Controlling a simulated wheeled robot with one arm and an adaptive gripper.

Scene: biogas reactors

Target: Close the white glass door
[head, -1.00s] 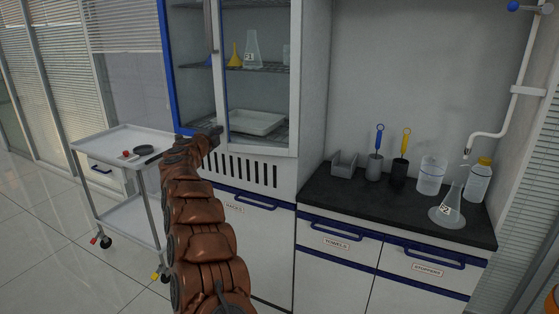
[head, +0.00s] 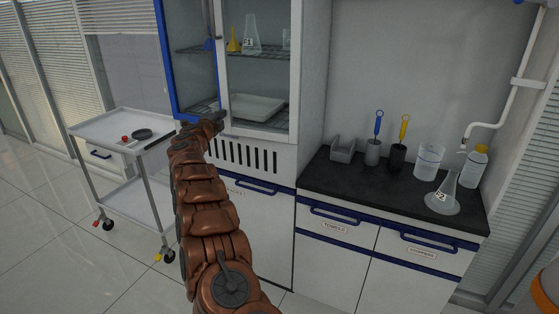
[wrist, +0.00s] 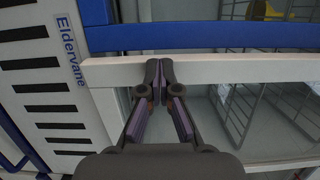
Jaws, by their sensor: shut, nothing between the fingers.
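The white glass door (head: 222,75) is on the upper cabinet, with shelves and glassware visible through its pane. Its white frame also crosses the wrist view (wrist: 230,69). It looks nearly in line with the cabinet front; I cannot tell whether it is fully shut. My gripper (head: 217,117) is at the lower left corner of this door. In the wrist view my gripper (wrist: 160,68) has its fingertips together, empty, over the white frame; contact is unclear.
A blue frame (head: 165,60) edges the cabinet's left side; a blue bar (wrist: 200,36) runs beside the white frame in the wrist view. A white trolley (head: 105,122) stands left. A dark counter (head: 340,185) with labware is right. Floor at lower left is clear.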

